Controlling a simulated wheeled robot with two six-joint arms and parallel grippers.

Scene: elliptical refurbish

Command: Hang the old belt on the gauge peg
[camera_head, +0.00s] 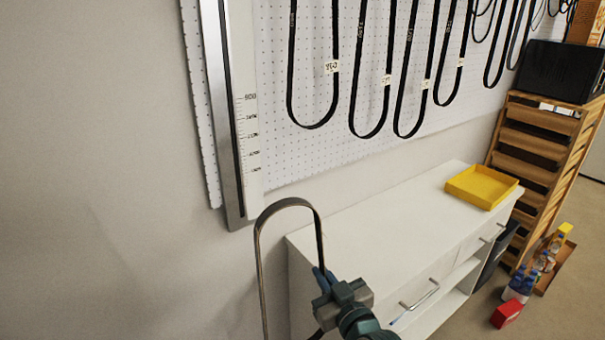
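The old belt (260,265) is a thin dark loop standing up in front of the wall and the white cabinet's left end. My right gripper (324,279) is shut on the belt's right strand, in front of the cabinet. The gauge (247,120) is an upright metal rail with a white numbered scale at the pegboard's left edge. Its upper end is out of view and no gauge peg shows. My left gripper is not in view.
Several black belts with tags (331,67) hang on the white pegboard (275,165). A yellow tray (481,187) sits on the white cabinet (375,222). A wooden rack (535,150) carries a black box (560,71). A red box (506,314) lies on the floor at right.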

